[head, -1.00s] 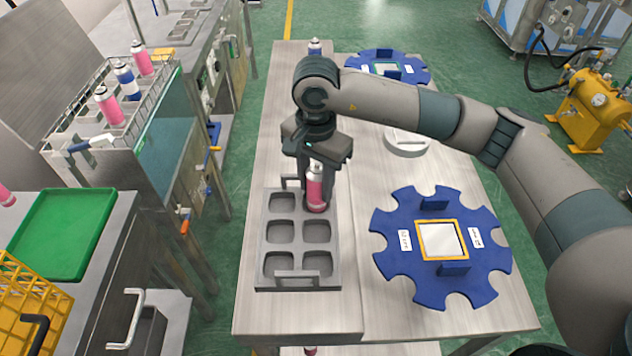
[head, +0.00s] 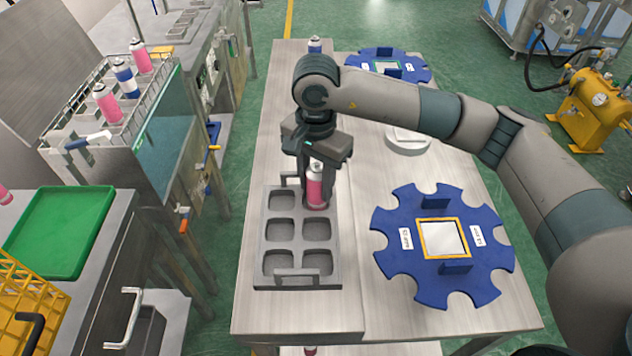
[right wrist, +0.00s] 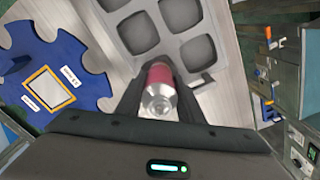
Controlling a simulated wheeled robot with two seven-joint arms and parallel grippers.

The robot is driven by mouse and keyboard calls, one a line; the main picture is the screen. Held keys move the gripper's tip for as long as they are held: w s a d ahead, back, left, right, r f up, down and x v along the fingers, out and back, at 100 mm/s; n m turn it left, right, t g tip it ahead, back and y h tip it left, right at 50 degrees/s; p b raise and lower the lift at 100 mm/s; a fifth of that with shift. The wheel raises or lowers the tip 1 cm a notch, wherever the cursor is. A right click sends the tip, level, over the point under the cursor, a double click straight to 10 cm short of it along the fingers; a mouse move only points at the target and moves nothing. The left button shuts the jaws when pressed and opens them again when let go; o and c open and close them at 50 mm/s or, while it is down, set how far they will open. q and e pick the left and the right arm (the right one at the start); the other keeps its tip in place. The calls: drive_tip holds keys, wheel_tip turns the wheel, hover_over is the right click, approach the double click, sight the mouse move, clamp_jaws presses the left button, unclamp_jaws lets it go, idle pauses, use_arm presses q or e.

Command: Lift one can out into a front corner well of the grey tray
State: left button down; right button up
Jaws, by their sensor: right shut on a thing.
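A pink can with a silver top (head: 316,186) is upright at the far right corner well of the grey tray (head: 333,283). My right gripper (head: 318,178) is shut on this can, with one finger on each side; the can also shows between the fingers in the right wrist view (right wrist: 159,90). The can and fingers cover that well, so I cannot tell whether the can's base rests in it. The other wells of the tray are empty. My left gripper is not in view.
A blue notched wheel plate (head: 400,265) lies right of the tray. A second blue plate (head: 420,72), a round white piece (head: 405,141) and another can (head: 315,46) are farther back. A wire basket (head: 75,140) with several cans stands at the left.

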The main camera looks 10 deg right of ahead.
drive_tip(key=shift+s+f+b, duration=0.1)
drive_tip(key=shift+f+b, duration=0.1)
drive_tip(key=shift+b, duration=0.1)
idle(0.4)
drive_tip(key=o, duration=1.1)
drive_tip(key=shift+o, duration=0.2)
